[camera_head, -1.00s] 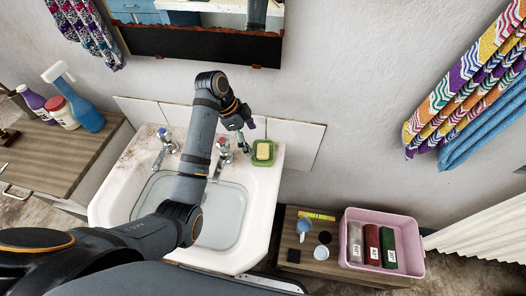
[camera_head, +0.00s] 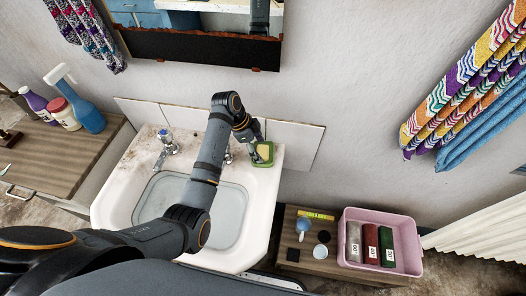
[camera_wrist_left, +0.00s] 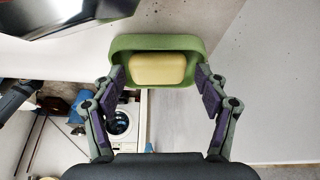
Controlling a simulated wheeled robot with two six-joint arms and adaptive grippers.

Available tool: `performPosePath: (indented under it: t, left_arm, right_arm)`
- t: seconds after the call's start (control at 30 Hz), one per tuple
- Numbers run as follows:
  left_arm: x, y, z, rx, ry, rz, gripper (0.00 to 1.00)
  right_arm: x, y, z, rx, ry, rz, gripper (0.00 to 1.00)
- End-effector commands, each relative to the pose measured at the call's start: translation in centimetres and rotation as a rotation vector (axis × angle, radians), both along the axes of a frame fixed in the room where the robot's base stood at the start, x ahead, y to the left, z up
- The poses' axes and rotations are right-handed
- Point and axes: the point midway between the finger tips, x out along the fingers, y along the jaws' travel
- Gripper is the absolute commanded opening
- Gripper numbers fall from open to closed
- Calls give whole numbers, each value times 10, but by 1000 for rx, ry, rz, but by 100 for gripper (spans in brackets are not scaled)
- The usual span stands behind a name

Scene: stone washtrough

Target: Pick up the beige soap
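The beige soap (camera_head: 264,151) lies in a green soap dish (camera_head: 266,162) on the back right corner of the white sink. In the left wrist view the soap (camera_wrist_left: 158,68) sits inside the green dish (camera_wrist_left: 154,43), straight ahead between the fingers. My left gripper (camera_wrist_left: 160,85) is open, with one finger on each side of the dish and nothing held. In the head view the left gripper (camera_head: 256,153) is right at the dish, partly hidden by its own wrist. Whether the fingers touch the dish is unclear. My right gripper is in neither view.
The sink (camera_head: 110,205) has a left tap (camera_head: 167,140) and a right tap partly hidden behind my arm. Bottles (camera_head: 85,112) stand on the left cabinet. A mirror hangs above.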

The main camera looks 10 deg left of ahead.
Motion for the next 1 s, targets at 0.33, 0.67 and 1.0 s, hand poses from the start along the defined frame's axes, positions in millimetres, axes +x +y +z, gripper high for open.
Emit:
performPosePath:
  t: [0.33,0.67,1.0]
  left_arm:
    - [-3,0,-4,2,13,-1,24]
    - [-2,1,6,2,10,0,18]
    - [-37,21,88,3,5,1,18]
  right_arm:
    - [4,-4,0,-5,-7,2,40]
    - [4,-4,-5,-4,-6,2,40]
    - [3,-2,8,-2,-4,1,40]
